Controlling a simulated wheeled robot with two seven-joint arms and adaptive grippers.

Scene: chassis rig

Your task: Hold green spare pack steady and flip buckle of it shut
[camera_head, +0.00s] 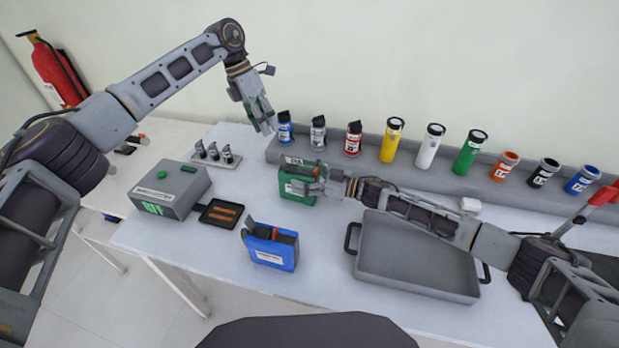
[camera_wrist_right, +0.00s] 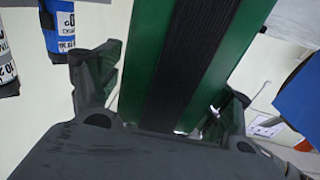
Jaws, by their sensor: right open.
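The green spare pack (camera_head: 296,186) stands upright on the table in front of the grey shelf, with my right gripper over its right part. My right gripper (camera_head: 311,181) is open, its fingers on either side of the pack. In the right wrist view, the pack (camera_wrist_right: 190,60) with a wide black strap (camera_wrist_right: 192,65) runs between the open fingers (camera_wrist_right: 160,95). The buckle is not clearly visible, so I cannot tell its position. My left gripper (camera_head: 262,115) is raised above the table, left of the pack, with nothing visible in it; its opening is unclear.
A blue pack (camera_head: 270,252) stands in front of the green one. A grey tray (camera_head: 415,258) lies at right below my right arm. A grey box (camera_head: 170,190) and small black tray (camera_head: 220,213) are at left. Several bottles and cylinders line the shelf (camera_head: 375,150).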

